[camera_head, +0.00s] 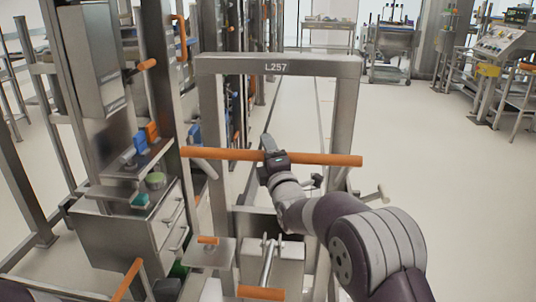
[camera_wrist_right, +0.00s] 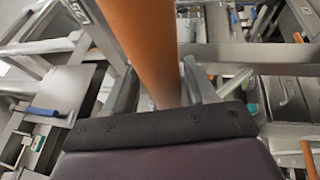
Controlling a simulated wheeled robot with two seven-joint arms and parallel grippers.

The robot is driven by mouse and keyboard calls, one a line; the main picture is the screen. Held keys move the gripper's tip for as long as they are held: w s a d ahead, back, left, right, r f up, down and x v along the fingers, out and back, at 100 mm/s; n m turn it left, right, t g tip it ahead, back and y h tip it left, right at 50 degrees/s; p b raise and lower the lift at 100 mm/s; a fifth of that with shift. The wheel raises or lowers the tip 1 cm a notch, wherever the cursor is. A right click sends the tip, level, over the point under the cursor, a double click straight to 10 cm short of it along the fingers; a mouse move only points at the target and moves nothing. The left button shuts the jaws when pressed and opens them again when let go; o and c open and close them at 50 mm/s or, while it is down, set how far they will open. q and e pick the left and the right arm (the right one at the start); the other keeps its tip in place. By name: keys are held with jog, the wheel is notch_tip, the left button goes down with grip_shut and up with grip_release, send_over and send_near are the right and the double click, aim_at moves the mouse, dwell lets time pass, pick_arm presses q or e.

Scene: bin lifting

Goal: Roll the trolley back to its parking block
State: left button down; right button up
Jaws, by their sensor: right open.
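The trolley (camera_head: 278,66) is a grey metal frame labelled L257 in the middle of the head view. An orange handle bar (camera_head: 325,159) runs across it. My right gripper (camera_head: 270,150) is at the middle of this bar, with its jaws open. In the right wrist view the orange bar (camera_wrist_right: 145,35) passes between the two fingers of the gripper (camera_wrist_right: 158,84). I cannot tell whether the fingers touch it. The trolley's lower part is partly hidden by my right arm. I cannot clearly pick out the parking block. My left gripper is not in view.
A grey drawer cabinet (camera_head: 125,236) and metal racks stand close on the left. A control console (camera_head: 503,45) stands at the right back, and a cart (camera_head: 390,45) at the back. The pale floor (camera_head: 440,170) to the right is mostly clear.

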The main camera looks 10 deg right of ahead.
jog(key=shift+f, duration=0.15)
jog(key=shift+s, duration=0.25)
jog(key=v, duration=1.2)
jog(key=shift+s, duration=0.15)
